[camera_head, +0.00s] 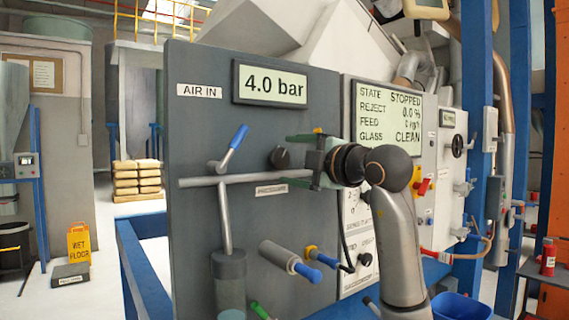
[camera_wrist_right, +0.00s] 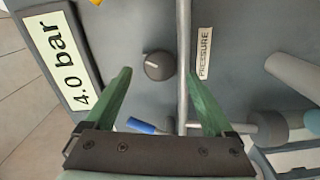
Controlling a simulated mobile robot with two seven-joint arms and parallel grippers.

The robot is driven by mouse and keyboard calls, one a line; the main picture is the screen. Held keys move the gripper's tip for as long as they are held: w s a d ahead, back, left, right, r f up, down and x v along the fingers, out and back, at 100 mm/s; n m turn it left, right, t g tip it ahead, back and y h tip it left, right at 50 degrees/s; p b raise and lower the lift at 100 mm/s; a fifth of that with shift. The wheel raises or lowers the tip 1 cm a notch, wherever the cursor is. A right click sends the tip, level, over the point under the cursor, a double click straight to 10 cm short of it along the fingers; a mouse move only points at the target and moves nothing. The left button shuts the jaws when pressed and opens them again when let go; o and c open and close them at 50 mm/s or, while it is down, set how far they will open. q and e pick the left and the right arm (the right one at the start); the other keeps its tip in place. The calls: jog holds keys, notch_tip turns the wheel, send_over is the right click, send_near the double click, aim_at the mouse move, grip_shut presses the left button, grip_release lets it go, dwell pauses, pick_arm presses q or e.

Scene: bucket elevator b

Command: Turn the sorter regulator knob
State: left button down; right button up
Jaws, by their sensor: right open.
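The regulator knob (camera_head: 280,157) is a dark round knob on the grey panel, just above a horizontal grey pipe and under the "4.0 bar" display (camera_head: 270,85). In the right wrist view the knob (camera_wrist_right: 159,65) lies ahead, between the lines of my two green fingers. My right gripper (camera_head: 296,160) is open and empty in front of the panel, just right of the knob in the head view. Its fingertips (camera_wrist_right: 159,72) appear on either side of the knob; I cannot tell how far they are from it. My left gripper is not in view.
The horizontal pipe (camera_head: 205,181) and a blue-handled lever (camera_head: 236,138) stick out near the knob. A "PRESSURE" label (camera_wrist_right: 204,53) sits beyond the pipe. Blue-tipped fittings (camera_head: 310,273) project lower down. A status screen (camera_head: 390,117) reads STOPPED.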

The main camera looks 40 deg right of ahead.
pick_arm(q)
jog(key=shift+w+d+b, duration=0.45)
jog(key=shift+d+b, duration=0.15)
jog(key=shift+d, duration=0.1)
pick_arm(e)
jog(key=s+a, duration=0.1)
jog(key=s, duration=0.8)
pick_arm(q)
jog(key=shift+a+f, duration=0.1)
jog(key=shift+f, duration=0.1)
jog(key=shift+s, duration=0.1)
